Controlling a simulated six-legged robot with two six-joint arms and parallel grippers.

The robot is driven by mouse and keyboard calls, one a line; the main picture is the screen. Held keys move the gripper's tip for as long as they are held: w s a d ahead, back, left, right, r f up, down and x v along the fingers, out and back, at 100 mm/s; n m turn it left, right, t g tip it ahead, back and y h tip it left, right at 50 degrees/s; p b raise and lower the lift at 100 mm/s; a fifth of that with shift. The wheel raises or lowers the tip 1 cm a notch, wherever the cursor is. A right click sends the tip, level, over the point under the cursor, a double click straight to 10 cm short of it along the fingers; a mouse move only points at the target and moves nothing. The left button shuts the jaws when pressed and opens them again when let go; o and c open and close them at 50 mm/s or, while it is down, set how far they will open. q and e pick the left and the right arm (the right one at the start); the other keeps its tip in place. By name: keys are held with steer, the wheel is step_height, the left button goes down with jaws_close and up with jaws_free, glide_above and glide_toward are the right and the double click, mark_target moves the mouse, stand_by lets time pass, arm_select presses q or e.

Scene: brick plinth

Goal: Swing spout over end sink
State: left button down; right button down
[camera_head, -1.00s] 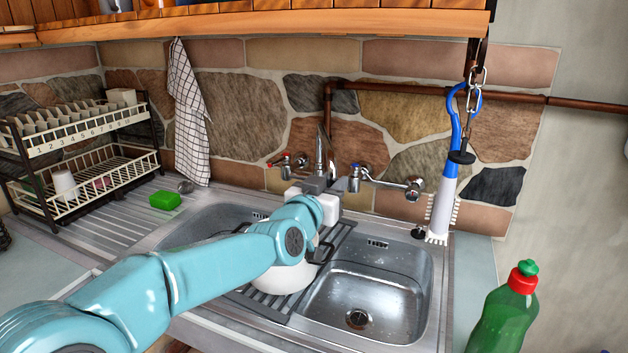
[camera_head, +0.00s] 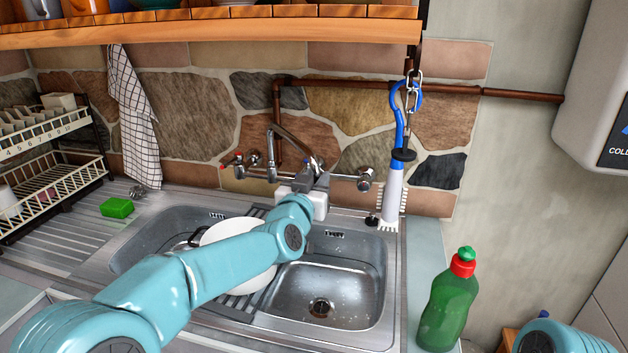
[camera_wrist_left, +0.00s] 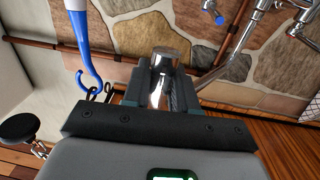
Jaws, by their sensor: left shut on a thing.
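The chrome spout (camera_head: 292,142) of the wall tap slants from its top bend down to the right. My left gripper (camera_head: 318,180) is shut on its outer end, which lies near the back edge of the right-hand end sink (camera_head: 350,302). In the left wrist view the shiny spout end (camera_wrist_left: 163,70) sits between the dark fingers of my left gripper (camera_wrist_left: 160,92). The left sink (camera_head: 150,238) is partly hidden by my left arm. A teal part of my right arm shows at the bottom right; its gripper is out of view.
White dishes (camera_head: 240,235) stand between the sinks behind my left arm. A blue-and-white brush (camera_head: 394,185) hangs from a chain right of the tap. A green bottle (camera_head: 448,310) stands on the right counter. A wooden shelf (camera_head: 230,32) overhangs the wall.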

arm_select(q)
steer(key=c, duration=1)
jaws_free()
steer(key=shift+c, duration=0.2)
steer(key=shift+s, duration=0.1)
steer(key=shift+s+a+f, duration=0.1)
steer(key=shift+s, duration=0.25)
steer(key=b+v, duration=0.4)
steer(key=v, duration=1.1)
steer(key=shift+s, duration=0.25)
steer(key=shift+a, duration=0.1)
